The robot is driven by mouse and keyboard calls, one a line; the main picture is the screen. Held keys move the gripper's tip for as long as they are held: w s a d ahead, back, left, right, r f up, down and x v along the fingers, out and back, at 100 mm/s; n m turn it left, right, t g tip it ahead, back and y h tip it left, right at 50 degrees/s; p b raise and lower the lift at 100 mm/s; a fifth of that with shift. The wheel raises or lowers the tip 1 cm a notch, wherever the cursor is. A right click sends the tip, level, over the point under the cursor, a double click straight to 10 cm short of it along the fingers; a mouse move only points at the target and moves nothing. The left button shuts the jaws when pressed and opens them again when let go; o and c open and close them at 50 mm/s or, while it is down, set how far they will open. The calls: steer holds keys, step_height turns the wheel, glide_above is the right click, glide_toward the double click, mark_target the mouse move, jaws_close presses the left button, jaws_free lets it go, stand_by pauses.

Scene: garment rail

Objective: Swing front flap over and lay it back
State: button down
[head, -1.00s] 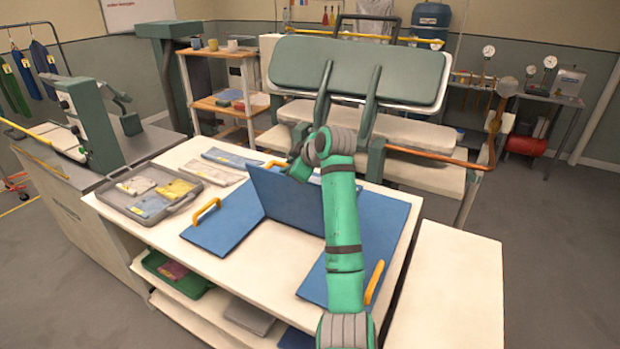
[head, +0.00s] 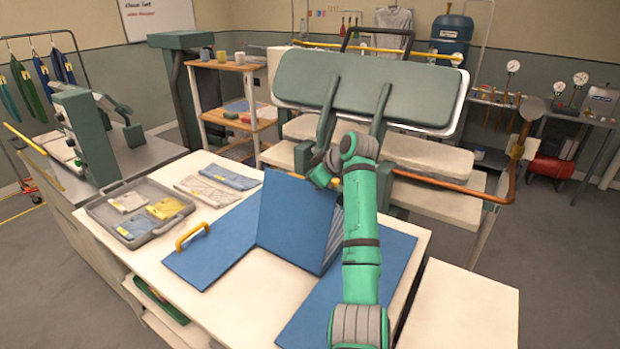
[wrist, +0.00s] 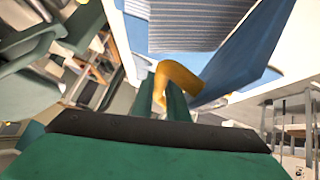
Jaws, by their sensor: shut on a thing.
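The blue front flap (head: 290,222) of the folding board stands raised and tilted in the head view. My gripper (head: 322,178) is at its upper right edge, partly hidden by my own arm. In the wrist view, my green fingers (wrist: 163,98) are shut on the flap's yellow handle (wrist: 178,76). The flap's blue panel (wrist: 240,52) runs up to the right there. A striped blue-grey garment (head: 335,234) shows in part behind the flap, and in the wrist view (wrist: 185,28). The board's left panel (head: 205,255) and right panel (head: 385,262) lie flat.
A grey tray (head: 98,212) of folded garments is at the table's left. Other folded garments (head: 207,192) lie behind the board. A press with a raised green lid (head: 365,85) stands behind the table. White tabletop (head: 265,285) is bare in front of the flap.

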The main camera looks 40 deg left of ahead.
steer(key=shift+w+a+f, duration=0.25)
steer(key=shift+w+f, duration=0.05)
steer(key=shift+f, duration=0.15)
steer(key=shift+w+d+f, duration=0.15)
steer(key=shift+w+f, duration=0.05)
steer(key=shift+w, duration=0.05)
steer(key=c, duration=2)
jaws_free()
steer(key=shift+f, duration=0.1)
steer(key=shift+d, duration=0.1)
steer(key=v, duration=1.1)
steer(key=shift+r, duration=0.5)
